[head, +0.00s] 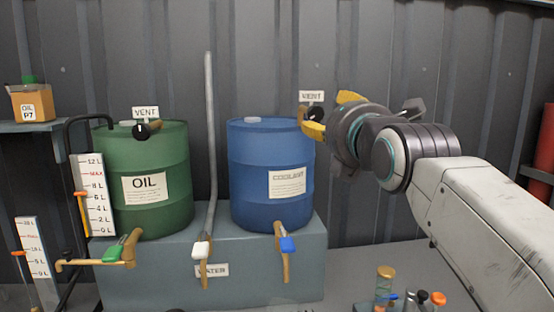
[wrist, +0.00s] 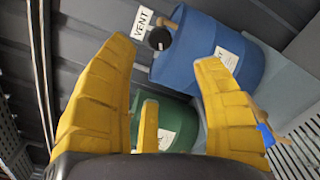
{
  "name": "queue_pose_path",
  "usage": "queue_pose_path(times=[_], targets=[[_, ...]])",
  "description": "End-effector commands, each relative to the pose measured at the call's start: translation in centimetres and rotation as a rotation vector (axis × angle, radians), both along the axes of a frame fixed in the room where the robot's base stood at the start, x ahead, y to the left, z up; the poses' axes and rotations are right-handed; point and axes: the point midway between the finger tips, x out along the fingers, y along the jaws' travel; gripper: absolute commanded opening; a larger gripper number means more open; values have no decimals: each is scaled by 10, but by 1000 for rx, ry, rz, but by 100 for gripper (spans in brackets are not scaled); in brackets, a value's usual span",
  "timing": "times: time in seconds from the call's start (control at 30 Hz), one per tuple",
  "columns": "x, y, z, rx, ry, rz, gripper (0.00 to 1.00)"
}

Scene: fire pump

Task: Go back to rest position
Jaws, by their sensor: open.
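My gripper (head: 330,113) is at the upper right of the coolant barrel in the head view, its yellow fingers apart, with nothing seen between them. In the wrist view my gripper (wrist: 166,62) shows its yellow fingers spread. The blue coolant barrel (head: 262,165) stands upright on a grey-blue block; a black vent knob (head: 315,115) and its VENT sign (head: 312,96) are close to the fingers. In the wrist view the vent knob (wrist: 159,39) lies beyond the fingertips. Whether a finger touches the knob is unclear.
A green oil barrel (head: 155,180) stands left of the blue one, with a grey pipe (head: 210,130) between. Taps with green, white and blue handles stick out in front of the block (head: 150,285). Small bottles (head: 385,280) stand at lower right. A corrugated wall is behind.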

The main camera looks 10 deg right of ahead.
Motion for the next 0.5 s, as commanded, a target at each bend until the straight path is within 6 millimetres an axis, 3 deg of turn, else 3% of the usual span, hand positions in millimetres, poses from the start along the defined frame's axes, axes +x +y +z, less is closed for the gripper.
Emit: queue_pose_path(times=[0.17, 0.5], targets=[[0, 0, -1, 131, 4, 0, 61], [-1, 0, -27, 698, 107, -38, 61]])
